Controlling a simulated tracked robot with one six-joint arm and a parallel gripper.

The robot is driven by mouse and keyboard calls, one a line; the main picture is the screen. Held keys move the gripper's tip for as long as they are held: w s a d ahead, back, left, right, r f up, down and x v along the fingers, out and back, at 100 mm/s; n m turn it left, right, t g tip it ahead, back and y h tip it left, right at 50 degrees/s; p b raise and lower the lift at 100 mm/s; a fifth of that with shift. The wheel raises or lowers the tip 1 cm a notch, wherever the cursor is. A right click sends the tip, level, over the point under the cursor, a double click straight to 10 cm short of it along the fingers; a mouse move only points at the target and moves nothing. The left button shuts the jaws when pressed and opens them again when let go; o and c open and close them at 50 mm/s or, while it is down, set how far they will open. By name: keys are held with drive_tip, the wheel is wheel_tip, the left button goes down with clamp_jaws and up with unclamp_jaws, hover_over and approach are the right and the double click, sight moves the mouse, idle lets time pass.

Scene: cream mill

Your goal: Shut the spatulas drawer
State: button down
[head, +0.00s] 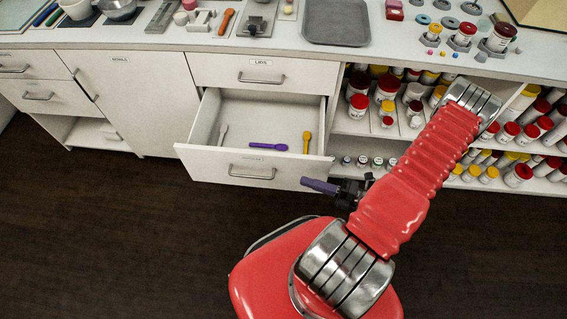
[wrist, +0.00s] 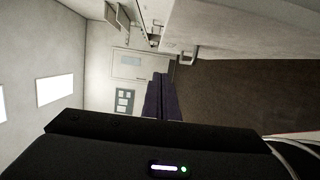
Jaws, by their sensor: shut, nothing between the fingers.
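The spatulas drawer (head: 203,166) is pulled open below the drawer labelled LIDS in the head view. Its front has a metal handle (head: 251,173) and a label too small to read for certain. A grey spatula (head: 222,135), a purple spatula (head: 268,146) and a yellow spatula (head: 306,142) lie inside. My gripper (head: 306,182) is shut and empty, in front of the right end of the drawer front; I cannot tell whether it touches. In the wrist view, the dark purple fingers (wrist: 160,97) are together, with a pale panel at the upper right.
The LIDS drawer (head: 262,76) above is shut. To the right, open shelves (head: 345,126) hold several jars. The counter above carries a grey tray (head: 336,22) and tools. The dark floor (head: 110,220) in front and to the left is clear.

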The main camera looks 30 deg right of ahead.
sight(283, 163)
idle(0.4)
drive_tip(key=shift+w+a, duration=0.7)
drive_tip(key=shift+w, duration=1.1)
drive_tip(key=shift+w+a, duration=0.65)
drive_tip(key=shift+w, duration=1.15)
drive_tip(key=shift+w+a, duration=0.7)
drive_tip(key=shift+w, duration=1.1)
